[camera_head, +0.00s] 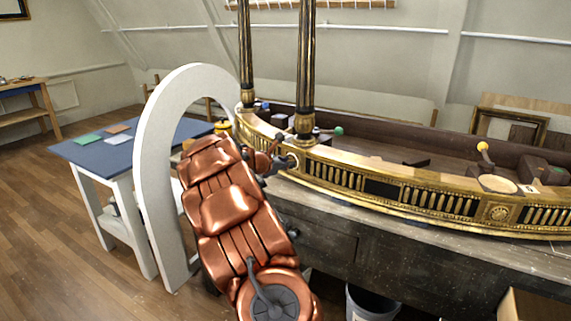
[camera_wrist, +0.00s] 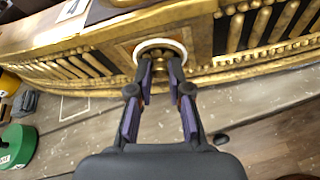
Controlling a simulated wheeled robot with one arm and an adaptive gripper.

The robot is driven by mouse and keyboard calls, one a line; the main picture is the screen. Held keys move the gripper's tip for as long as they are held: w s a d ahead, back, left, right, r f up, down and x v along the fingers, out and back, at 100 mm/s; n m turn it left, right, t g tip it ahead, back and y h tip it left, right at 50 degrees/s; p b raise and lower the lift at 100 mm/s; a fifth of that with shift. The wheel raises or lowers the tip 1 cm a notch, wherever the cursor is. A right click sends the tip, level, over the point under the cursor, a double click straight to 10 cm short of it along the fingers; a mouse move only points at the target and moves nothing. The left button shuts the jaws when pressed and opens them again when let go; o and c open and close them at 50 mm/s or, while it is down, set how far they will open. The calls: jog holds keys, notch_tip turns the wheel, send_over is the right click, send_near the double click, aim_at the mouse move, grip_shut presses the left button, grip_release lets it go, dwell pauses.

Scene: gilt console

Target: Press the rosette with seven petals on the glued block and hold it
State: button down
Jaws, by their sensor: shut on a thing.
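The gilt console front (camera_head: 390,194) curves across the head view, and its gilt face fills the top of the wrist view (camera_wrist: 110,38). A round rosette with a pale rim (camera_wrist: 176,44) sits on a square gilt block (camera_wrist: 124,47) in that face. My gripper (camera_wrist: 161,68) reaches up to it, its two dark fingers with purple pads shut on the rosette. The fingers hide part of it, and I cannot count its petals. In the head view my gripper (camera_head: 284,163) is at the console's left part, below the black-and-gilt column.
A white arch (camera_head: 150,165) stands close left of my arm. A blue-topped table (camera_head: 75,153) is behind it. Another gilt ornament (camera_head: 500,213) is farther right on the front. A bucket (camera_head: 372,303) stands below the bench. A green round thing (camera_wrist: 17,146) lies at lower left.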

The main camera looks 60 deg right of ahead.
jog(key=c, duration=1)
grip_release()
jog(key=o, duration=0.5)
jog(key=shift+w+a, duration=0.25)
jog(key=shift+a, duration=1.05)
jog(key=shift+w+a, duration=0.25)
jog(key=shift+a, duration=1.05)
jog(key=shift+w+a, duration=0.25)
jog(key=shift+a, duration=1.05)
